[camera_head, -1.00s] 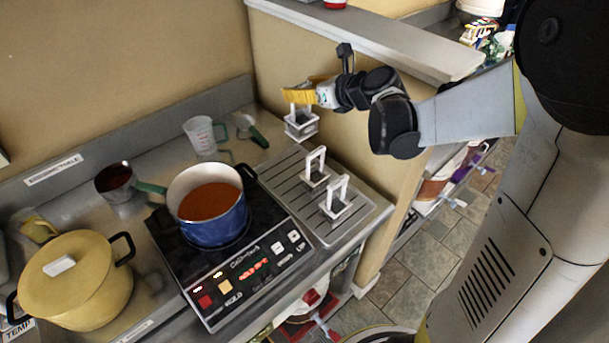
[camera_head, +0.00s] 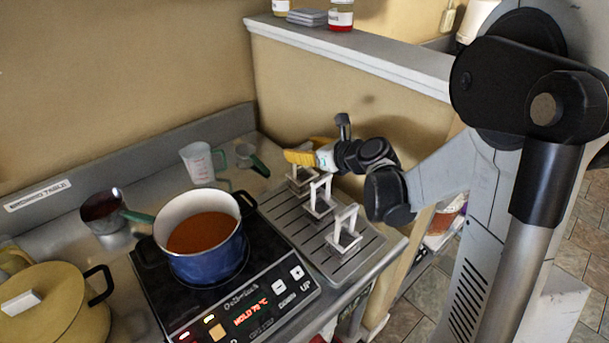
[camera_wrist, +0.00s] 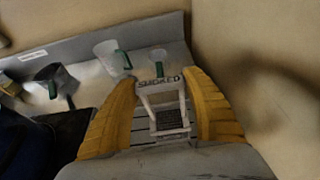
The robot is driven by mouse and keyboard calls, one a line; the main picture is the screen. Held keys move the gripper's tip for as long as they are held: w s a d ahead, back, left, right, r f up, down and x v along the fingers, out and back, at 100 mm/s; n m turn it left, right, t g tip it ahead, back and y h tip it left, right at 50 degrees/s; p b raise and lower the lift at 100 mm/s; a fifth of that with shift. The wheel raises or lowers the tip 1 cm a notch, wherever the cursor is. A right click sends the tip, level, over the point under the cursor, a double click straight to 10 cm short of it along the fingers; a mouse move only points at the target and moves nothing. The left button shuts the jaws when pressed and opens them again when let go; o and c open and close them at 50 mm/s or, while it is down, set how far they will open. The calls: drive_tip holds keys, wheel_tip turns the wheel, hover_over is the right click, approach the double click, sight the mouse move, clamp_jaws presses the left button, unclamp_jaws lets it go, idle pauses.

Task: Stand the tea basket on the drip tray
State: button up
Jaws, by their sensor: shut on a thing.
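The held tea basket (camera_head: 302,181) is a small pale frame with a tall handle. My gripper (camera_head: 297,157) has yellow fingers shut on its handle at the far end of the drip tray (camera_head: 288,222). In the wrist view, the basket (camera_wrist: 164,100) hangs upright between the fingers (camera_wrist: 161,88), with a "SMOKED" label on its top bar and a dark mesh below. Whether its base touches the tray is unclear. Two similar baskets stand on the tray, one in the middle (camera_head: 321,181) and one nearer the front (camera_head: 347,211).
A blue pot (camera_head: 208,258) of reddish liquid sits on the hob (camera_head: 262,298), left of the tray. A measuring jug (camera_head: 198,162) and a small green-handled cup (camera_head: 246,154) stand behind. A low wall (camera_head: 350,118) rises close beyond the tray.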

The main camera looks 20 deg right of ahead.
sight(303, 174)
drive_tip(key=shift+f+b, duration=0.8)
drive_tip(key=shift+f, duration=1.15)
drive_tip(key=shift+s, duration=0.1)
drive_tip(key=shift+f, duration=0.15)
drive_tip(key=o, duration=1.4)
